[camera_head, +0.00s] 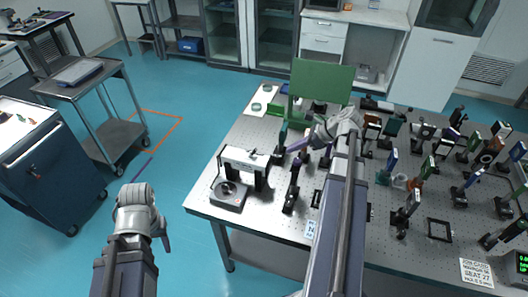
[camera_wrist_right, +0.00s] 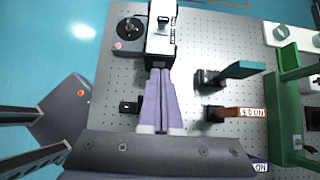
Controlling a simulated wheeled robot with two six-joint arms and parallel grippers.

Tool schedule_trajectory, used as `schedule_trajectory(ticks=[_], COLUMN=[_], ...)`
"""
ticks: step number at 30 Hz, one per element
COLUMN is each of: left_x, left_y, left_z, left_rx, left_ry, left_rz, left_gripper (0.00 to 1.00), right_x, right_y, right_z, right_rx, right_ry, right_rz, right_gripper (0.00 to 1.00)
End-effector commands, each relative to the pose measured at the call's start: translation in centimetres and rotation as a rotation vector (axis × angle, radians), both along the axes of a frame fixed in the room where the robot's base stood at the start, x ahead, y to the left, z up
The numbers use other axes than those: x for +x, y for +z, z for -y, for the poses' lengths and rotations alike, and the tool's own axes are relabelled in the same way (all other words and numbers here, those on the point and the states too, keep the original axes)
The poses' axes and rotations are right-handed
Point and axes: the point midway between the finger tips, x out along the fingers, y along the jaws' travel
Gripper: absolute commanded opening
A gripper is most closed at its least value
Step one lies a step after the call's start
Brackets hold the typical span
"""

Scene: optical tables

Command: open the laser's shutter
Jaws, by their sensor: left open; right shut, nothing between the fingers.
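A white box with black ends (camera_head: 246,158) stands at the left of the optical table; I take it for the laser, but cannot be sure. It also shows at the top of the right wrist view (camera_wrist_right: 165,40). I cannot make out a shutter or its state. My right gripper (camera_head: 286,153) is shut and empty, its purple fingers pointing at the box's near end. In the right wrist view the fingertips (camera_wrist_right: 160,70) lie close to that end; touching or apart is unclear. My left gripper (camera_head: 150,228) is open and empty, over the floor left of the table.
A grey unit with a round dial (camera_head: 229,195) sits beside the white box. A green panel (camera_head: 322,80) stands behind my right gripper. Several optic mounts crowd the table's right side. A dark mount (camera_head: 291,197) stands near the front edge.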

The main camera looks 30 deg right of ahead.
Motion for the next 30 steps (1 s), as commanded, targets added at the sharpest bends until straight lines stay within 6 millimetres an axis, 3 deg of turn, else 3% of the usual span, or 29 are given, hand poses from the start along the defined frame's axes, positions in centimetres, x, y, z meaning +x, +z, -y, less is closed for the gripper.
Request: schedule_trajectory(ticks=[11,30], left_x=[0.0,0.0], left_y=[-0.3,-7.7], left_z=[0.0,0.0], left_rx=[0.000,0.000], left_ry=[0.000,0.001], left_rz=[0.000,0.000], left_gripper=[0.50,0.50], right_x=[0.1,5.3], right_y=[-0.3,-7.8], right_z=[-0.1,-4.5], right_rx=[0.001,-0.001], right_ry=[-0.001,0.002], right_rz=[0.000,0.000], right_gripper=[0.00,0.00])
